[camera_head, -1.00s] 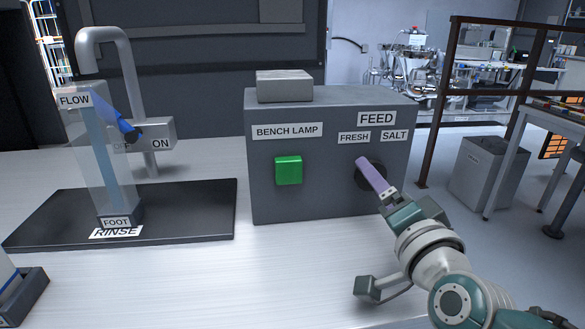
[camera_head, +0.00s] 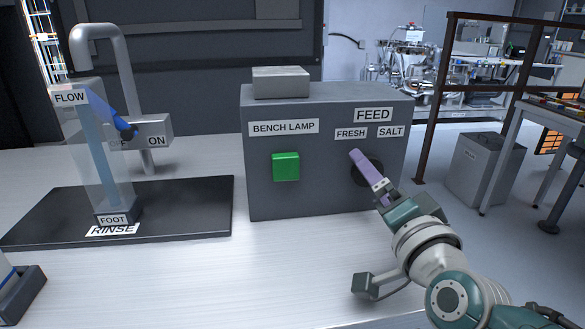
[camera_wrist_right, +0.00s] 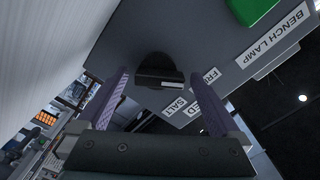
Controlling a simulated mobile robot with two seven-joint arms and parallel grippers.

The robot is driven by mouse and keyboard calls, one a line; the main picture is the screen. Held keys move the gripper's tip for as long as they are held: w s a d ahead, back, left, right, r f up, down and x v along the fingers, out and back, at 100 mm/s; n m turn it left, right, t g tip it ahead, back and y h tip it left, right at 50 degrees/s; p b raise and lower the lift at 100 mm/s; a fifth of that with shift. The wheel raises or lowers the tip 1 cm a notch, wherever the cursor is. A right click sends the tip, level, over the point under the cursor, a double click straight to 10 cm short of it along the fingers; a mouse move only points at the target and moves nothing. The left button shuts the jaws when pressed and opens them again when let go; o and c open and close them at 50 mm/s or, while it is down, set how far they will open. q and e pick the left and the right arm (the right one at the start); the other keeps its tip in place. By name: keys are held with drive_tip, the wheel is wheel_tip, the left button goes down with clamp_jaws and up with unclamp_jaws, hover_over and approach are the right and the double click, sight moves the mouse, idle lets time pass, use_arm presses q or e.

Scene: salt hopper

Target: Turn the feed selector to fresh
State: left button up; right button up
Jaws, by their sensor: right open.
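The feed selector is a dark round knob (camera_head: 374,169) on the front of a grey box (camera_head: 325,194), below the labels FEED, FRESH (camera_head: 351,133) and SALT (camera_head: 391,131). My right gripper (camera_head: 355,155) is in front of it, and its purple finger hides part of the knob. In the right wrist view the gripper (camera_wrist_right: 160,75) is open, its two purple fingers on either side of the knob (camera_wrist_right: 157,66). A bar with a light edge crosses the knob there. Which label it points to, and whether the fingers touch it, I cannot tell. My left gripper is not in view.
A green button (camera_head: 286,167) sits under the BENCH LAMP label, left of the selector. A grey block (camera_head: 281,83) rests on the box. A black rinse mat (camera_head: 190,215) with a tap and clear column stands at left.

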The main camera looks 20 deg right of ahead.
drive_tip(key=p+v, duration=0.1)
drive_tip(key=v, duration=0.8)
drive_tip(key=shift+s, duration=0.4)
